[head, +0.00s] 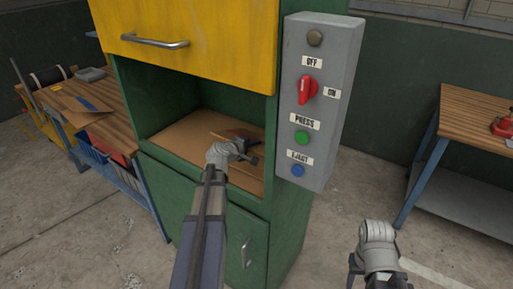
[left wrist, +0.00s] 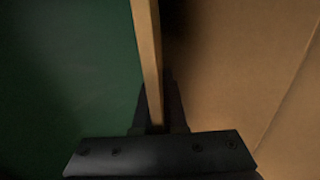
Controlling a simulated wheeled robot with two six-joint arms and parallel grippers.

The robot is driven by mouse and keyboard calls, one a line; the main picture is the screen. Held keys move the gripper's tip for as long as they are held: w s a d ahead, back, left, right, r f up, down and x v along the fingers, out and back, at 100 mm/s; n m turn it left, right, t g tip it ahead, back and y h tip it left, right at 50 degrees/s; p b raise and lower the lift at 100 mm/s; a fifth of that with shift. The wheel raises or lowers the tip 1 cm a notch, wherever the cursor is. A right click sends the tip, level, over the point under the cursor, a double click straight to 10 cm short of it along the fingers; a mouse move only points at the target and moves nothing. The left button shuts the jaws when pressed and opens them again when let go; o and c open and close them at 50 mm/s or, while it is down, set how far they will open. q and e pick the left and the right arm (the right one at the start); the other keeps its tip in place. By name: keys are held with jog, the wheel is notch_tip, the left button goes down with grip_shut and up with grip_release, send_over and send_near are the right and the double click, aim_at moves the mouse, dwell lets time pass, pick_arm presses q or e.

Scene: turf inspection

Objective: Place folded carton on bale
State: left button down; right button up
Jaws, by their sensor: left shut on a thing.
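The folded carton (head: 237,133) is a flat brown sheet inside the open chamber of the green baler. My left gripper (head: 251,157) is shut on it. In the left wrist view the carton (left wrist: 147,55) shows edge-on as a thin tan strip between the fingers (left wrist: 158,115). The bale (head: 183,134) is a flat brown cardboard surface on the chamber floor, and a brown cardboard face (left wrist: 235,75) fills the right of the wrist view. I cannot tell whether carton and bale touch. My right gripper (head: 354,272) is low at the right, mostly cut off, away from the baler.
The baler has a raised yellow door (head: 200,35) and a grey control box (head: 318,100) right of the opening. A workbench (head: 115,112) with another flat carton (head: 86,106) stands at left. Another bench (head: 470,118) with a red tool stands at right. Concrete floor is open between.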

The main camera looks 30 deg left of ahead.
pick_arm(q)
jog(key=c, duration=1.4)
grip_release()
jog(key=shift+f, duration=0.1)
jog(key=o, duration=0.4)
jog(key=shift+s+r, duration=0.15)
jog(key=shift+r, duration=0.15)
jog(key=shift+p+v, duration=2.45)
jog(key=shift+v, duration=3.35)
